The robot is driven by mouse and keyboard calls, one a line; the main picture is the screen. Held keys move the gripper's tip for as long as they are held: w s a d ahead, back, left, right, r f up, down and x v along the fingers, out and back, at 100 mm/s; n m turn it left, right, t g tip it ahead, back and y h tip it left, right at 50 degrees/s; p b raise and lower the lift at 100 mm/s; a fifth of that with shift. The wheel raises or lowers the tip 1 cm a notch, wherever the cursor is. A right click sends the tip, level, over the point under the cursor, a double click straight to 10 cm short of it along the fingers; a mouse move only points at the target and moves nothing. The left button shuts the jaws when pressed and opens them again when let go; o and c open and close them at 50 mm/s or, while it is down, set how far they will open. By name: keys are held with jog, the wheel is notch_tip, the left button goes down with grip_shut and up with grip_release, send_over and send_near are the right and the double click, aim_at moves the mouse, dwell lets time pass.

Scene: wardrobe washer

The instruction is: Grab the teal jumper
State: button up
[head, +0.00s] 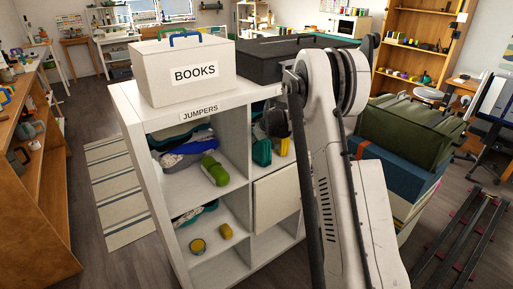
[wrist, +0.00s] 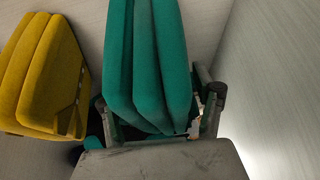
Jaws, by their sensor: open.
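The teal jumper (head: 262,152) is a folded bundle standing in the upper right compartment of the white shelf unit. In the wrist view the teal jumper (wrist: 148,62) fills the middle, its folds upright and its near end close to my gripper. My gripper (wrist: 160,112) is open, with one finger on each side of the near end of the jumper. I cannot tell whether the fingers touch the cloth. In the head view my gripper (head: 274,120) is at the mouth of that compartment, partly hidden by my arm.
A yellow folded garment (wrist: 42,75) stands left of the teal jumper, close to my left finger. A pale compartment wall (wrist: 270,70) is close on the right. The white shelf unit (head: 160,205) carries a white BOOKS box (head: 180,75) and a dark box (head: 270,62) on top.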

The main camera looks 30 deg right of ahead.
jog(key=shift+f+b, duration=0.25)
jog(key=shift+b, duration=0.05)
dwell(0.5)
jog(key=c, duration=1.3)
jog(key=shift+r, duration=0.1)
